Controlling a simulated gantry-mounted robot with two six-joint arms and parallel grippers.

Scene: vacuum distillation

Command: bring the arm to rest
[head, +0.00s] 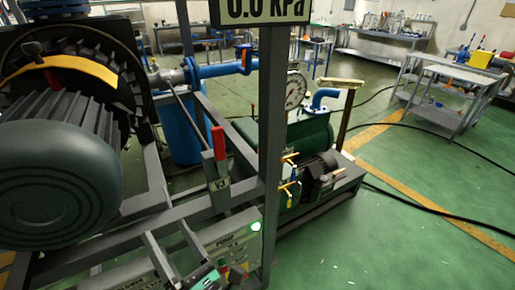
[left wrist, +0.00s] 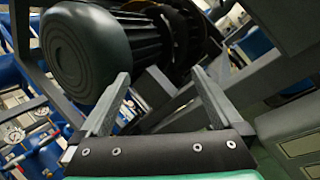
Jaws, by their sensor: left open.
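My left gripper (head: 168,231) is at the bottom of the head view, in front of the grey frame and the labelled pump panel (head: 222,236). Its two grey fingers are spread apart with nothing between them. In the left wrist view the open fingers (left wrist: 160,74) point up toward a large dark green motor (left wrist: 85,55) and grey frame bars. I cannot tell whether the fingers touch the frame. My right gripper is in neither view.
A red-handled lever labelled V3 (head: 218,143) stands upright just beyond my left gripper. The panel's green light (head: 256,226) is lit. A grey post (head: 271,150) carries a display reading 0.0 kPa (head: 264,9). Green floor (head: 410,225) is open at right.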

